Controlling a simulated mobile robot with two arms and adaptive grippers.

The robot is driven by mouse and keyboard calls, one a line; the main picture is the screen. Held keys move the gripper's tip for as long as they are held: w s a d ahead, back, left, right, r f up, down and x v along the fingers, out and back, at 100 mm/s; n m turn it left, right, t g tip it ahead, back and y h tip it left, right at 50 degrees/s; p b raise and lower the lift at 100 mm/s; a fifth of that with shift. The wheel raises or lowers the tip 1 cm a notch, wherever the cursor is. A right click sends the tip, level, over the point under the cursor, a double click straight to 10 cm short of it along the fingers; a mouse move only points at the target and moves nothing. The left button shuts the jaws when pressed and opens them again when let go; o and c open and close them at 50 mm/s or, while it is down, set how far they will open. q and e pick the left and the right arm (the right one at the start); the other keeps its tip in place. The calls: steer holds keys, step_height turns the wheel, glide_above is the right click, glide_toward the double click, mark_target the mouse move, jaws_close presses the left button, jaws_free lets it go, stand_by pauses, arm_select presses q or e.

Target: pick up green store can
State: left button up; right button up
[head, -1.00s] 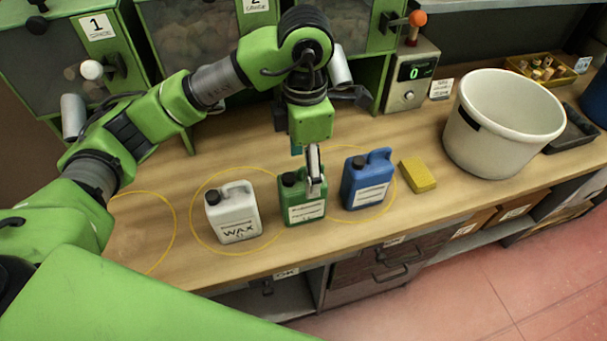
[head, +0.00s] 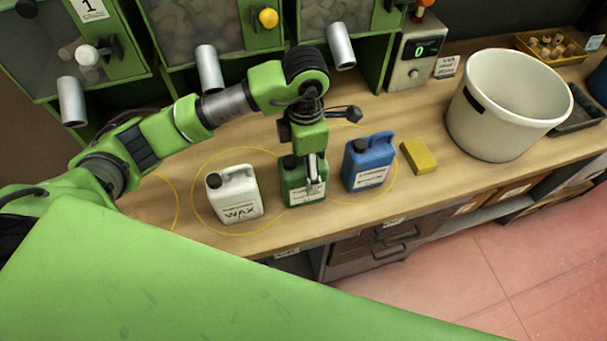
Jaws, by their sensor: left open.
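The green can (head: 304,194) stands upright on the wooden bench, between a white can and a blue can. It has a pale label on its front, and its top is partly hidden by my gripper. My left gripper (head: 312,184) is open and points down over the green can. One finger shows in front of the can's label side. The other finger is hidden, so I cannot tell whether the fingers touch the can. My right gripper is not in view.
The white wax can (head: 237,196) stands close on the left and the blue can (head: 368,162) close on the right. A yellow block (head: 419,157) and a large white bucket (head: 507,106) are further right. Dispenser bins (head: 205,35) line the back.

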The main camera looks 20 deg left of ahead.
arm_select(q)
step_height(320, 180, down, 3)
steer(key=shift+s+a+f+p, duration=0.15)
steer(key=shift+f+p, duration=0.05)
steer(key=shift+p, duration=0.6)
steer(key=shift+f, duration=0.35)
jaws_close()
steer(key=shift+w+r, duration=0.2)
